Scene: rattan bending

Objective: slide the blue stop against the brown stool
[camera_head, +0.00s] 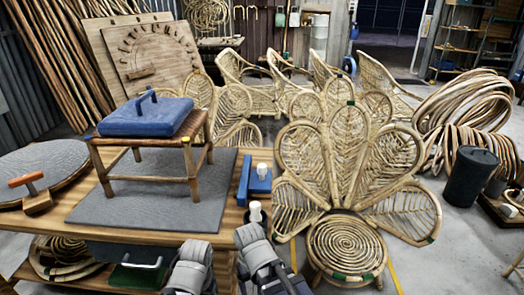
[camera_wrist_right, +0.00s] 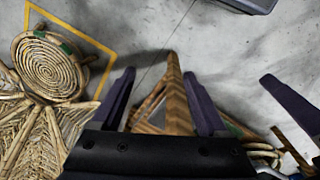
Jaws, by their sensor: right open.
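The brown stool (camera_head: 192,160) stands upright on a grey mat (camera_head: 215,195) on the wooden workbench. A blue block with a handle (camera_head: 150,118) lies on its seat. The blue stop (camera_head: 258,186), with an upright plate and a white knob, sits to the right of the stool, with a gap between them. In the right wrist view my right gripper (camera_wrist_right: 163,78) is open, with a wooden bar between its dark purple fingers in the picture. A similar finger at the right edge looks like my left gripper (camera_wrist_right: 288,100); its other finger is not clear.
A white-topped dark peg (camera_head: 255,212) stands near the bench's right edge. An orange-handled tool (camera_head: 32,188) lies at the left. A large rattan chair (camera_head: 340,170) stands close right of the bench.

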